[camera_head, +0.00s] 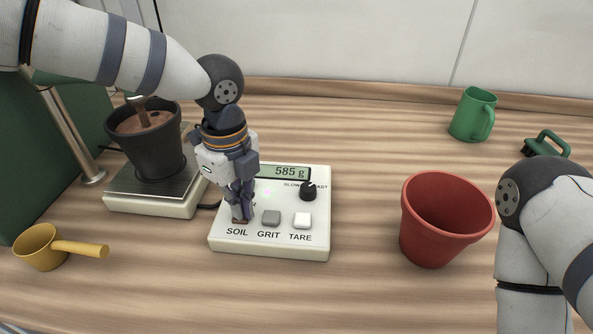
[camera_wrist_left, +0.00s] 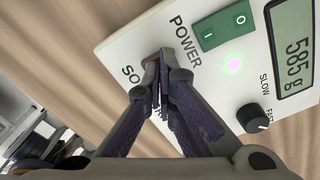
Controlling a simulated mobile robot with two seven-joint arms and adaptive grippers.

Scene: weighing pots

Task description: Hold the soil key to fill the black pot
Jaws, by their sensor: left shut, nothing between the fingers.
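The black pot (camera_head: 158,146) stands upright on the scale (camera_head: 155,205) at the left, with brown soil in it and a brown stream falling in from the spout above. The white control box (camera_head: 270,246) reads 585 g on its display (camera_head: 285,172). My left gripper (camera_head: 240,218) is shut and empty, pointing down with its fingertips on the brown soil key (camera_head: 237,221), which they mostly hide. In the left wrist view the closed fingertips (camera_wrist_left: 160,65) cover the key beside the SOIL label. My right gripper is out of view; only its arm shows at the right.
The grey GRIT key (camera_head: 271,218), white TARE key (camera_head: 302,220) and black speed knob (camera_head: 308,191) sit close to my left fingers. A red pot (camera_head: 445,220), green mug (camera_head: 473,114), green-handled object (camera_head: 546,145) and yellow scoop (camera_head: 42,247) stand around. The front middle of the table is clear.

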